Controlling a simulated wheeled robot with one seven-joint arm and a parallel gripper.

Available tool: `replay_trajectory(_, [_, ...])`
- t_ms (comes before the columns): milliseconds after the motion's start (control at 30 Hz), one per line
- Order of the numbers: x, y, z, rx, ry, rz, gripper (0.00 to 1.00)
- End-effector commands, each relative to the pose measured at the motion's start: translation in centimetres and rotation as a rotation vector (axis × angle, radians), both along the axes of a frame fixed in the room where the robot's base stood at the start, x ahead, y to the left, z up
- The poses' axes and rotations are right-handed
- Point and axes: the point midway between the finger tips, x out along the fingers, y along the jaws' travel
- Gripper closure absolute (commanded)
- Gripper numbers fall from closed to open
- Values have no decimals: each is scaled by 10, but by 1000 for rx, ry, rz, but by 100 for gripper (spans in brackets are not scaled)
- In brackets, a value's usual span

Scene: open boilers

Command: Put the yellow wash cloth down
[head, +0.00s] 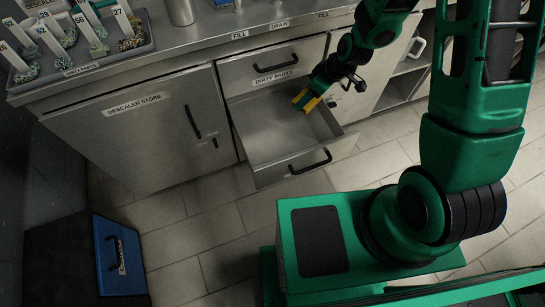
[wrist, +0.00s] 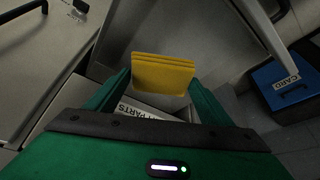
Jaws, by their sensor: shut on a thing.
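My gripper (head: 306,101) is shut on the yellow wash cloth (wrist: 163,76), a small folded block with several layers. In the wrist view the cloth sits between the two green fingers (wrist: 163,92). In the head view the cloth (head: 311,105) is small and partly covered by the gripper. The gripper is over the back right part of an open, empty-looking metal drawer (head: 270,118). The cloth appears above the drawer floor; I cannot tell the exact gap.
A closed drawer front (head: 262,70) and a "DIRTY PARTS" label (head: 275,76) are just behind. The "DESCALER STORE" cabinet (head: 145,135) is left. A tray (head: 80,70) with tagged parts stands on the counter. A blue case (head: 120,275) is at the lower left.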

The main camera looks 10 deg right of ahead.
Motion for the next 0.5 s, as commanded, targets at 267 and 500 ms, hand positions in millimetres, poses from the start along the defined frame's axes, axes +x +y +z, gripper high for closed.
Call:
replay_trajectory(267, [-51,81,-14,3,1,651,43])
replay_trajectory(500, [-84,119,-16,3,-2,1014,43])
